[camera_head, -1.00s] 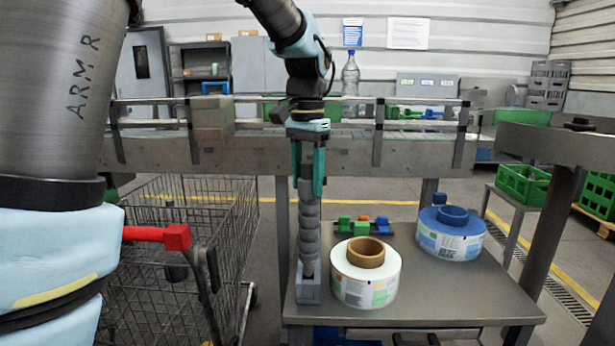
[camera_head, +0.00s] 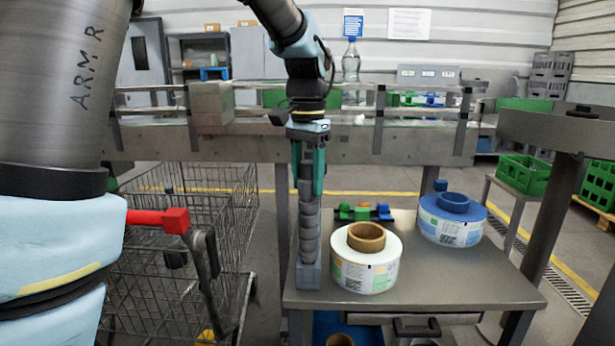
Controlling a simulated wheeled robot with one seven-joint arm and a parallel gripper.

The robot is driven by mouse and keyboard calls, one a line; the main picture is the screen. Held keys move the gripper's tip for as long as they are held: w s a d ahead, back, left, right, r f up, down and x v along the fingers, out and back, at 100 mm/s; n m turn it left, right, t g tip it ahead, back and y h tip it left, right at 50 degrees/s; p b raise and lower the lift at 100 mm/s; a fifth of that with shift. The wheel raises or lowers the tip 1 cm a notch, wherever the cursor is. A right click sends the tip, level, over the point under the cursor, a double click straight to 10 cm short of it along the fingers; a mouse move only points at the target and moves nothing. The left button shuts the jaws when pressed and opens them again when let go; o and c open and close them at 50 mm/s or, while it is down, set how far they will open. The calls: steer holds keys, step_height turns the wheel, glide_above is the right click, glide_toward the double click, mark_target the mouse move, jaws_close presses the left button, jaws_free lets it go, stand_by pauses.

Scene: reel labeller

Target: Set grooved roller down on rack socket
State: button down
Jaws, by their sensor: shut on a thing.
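The grooved roller (camera_head: 309,222) is a grey, upright rod with several ring-like grooves. My gripper (camera_head: 308,185), with teal fingers, is shut on its upper end. The rack socket (camera_head: 308,277) is a small grey block at the left front edge of the metal table. The roller stands directly above it, and its lower end meets the socket's top in this view. I cannot tell how deep the end sits in the socket.
A white label reel (camera_head: 366,260) with a brown core stands close to the right of the socket. A wire cart (camera_head: 190,240) stands left of the table (camera_head: 450,285).

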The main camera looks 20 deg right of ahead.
steer(key=shift+c, duration=1)
jaws_free()
step_height(320, 180, up, 11)
steer(key=shift+f+b, duration=0.1)
steer(key=shift+b, duration=0.3)
